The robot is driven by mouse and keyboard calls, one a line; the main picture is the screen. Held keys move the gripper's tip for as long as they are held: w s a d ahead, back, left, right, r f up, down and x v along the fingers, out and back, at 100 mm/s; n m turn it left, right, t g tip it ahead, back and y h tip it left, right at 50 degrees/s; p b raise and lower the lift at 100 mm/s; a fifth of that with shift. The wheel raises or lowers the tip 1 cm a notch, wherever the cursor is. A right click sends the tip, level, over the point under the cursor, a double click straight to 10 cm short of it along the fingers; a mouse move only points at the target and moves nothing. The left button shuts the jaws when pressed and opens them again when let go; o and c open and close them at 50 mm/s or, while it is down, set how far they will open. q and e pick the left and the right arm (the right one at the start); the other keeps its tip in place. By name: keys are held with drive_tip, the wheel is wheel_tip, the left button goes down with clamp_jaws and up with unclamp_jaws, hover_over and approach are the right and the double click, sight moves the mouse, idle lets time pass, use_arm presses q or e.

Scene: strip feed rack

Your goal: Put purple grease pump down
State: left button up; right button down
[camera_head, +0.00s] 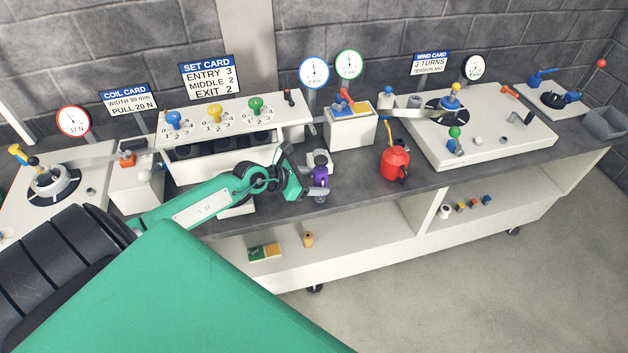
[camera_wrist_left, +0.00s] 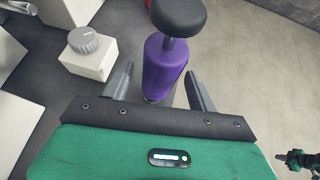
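The purple grease pump (camera_head: 320,178) is upright at the front edge of the bench, in front of a small white block. In the left wrist view the pump (camera_wrist_left: 164,68) has a purple barrel and a black round knob on top. My left gripper (camera_head: 306,180) reaches it from the left. In the wrist view the two fingers of my left gripper (camera_wrist_left: 160,88) stand apart on either side of the barrel, with a gap at the left finger. The foot of the pump is mostly hidden. Part of my right arm (camera_wrist_left: 302,160) shows small at the wrist view's right edge; its fingers are unclear.
The white block with a grey knob (camera_wrist_left: 88,58) is close to my left finger. A red oil can (camera_head: 395,164) stands to the right on the bench. The roller unit (camera_head: 290,112) is behind my arm. Bare bench (camera_head: 355,172) lies between pump and can.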

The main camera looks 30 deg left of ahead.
use_arm(q)
drive_tip(key=shift+s+a+r, duration=0.15)
drive_tip(key=shift+s+a, duration=0.1)
drive_tip(key=shift+s, duration=0.1)
drive_tip(key=b+v, duration=0.3)
drive_tip(key=v, duration=0.8)
idle(0.5)
